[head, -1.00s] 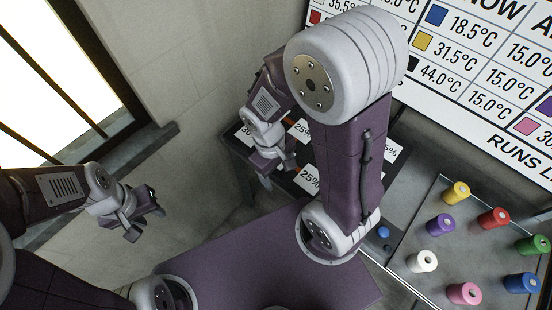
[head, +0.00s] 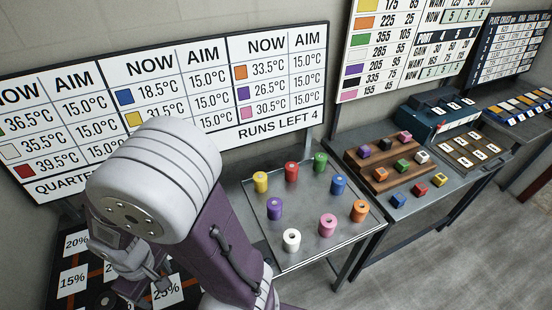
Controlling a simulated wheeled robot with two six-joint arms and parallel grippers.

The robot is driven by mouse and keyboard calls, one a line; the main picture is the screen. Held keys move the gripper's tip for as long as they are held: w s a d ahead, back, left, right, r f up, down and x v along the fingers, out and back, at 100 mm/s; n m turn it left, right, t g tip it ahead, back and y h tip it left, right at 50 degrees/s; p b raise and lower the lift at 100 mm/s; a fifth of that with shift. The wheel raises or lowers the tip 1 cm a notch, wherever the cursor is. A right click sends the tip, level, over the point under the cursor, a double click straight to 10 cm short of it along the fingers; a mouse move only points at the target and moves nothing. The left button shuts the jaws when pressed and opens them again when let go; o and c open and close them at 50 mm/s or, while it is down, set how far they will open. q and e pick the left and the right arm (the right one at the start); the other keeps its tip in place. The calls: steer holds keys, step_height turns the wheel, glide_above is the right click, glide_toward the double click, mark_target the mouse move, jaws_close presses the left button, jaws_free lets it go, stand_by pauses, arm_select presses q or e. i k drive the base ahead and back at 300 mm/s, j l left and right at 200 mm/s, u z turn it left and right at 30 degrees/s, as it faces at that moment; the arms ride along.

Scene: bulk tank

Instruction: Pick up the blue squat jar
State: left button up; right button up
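The blue squat jar (head: 339,184) stands upright on the grey metal tray table (head: 290,263), near its right rear side. A red jar (head: 291,172) and a green jar (head: 320,162) stand left of it, and an orange jar (head: 360,211) stands in front and to the right. My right gripper (head: 148,288) is at the lower left of the head view, over the dark percentage board and well away from the blue jar. Its fingers are small and partly covered by my arm, so their opening is unclear. My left gripper is out of view.
Yellow (head: 260,182), purple (head: 274,208), white (head: 291,240) and pink (head: 327,225) jars share the table. My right arm's large links block the left middle. A bench (head: 420,205) with coloured blocks stands to the right. Grey floor is open at lower right.

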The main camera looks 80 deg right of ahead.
mark_target(338, 184)
steer(key=z, duration=3.05)
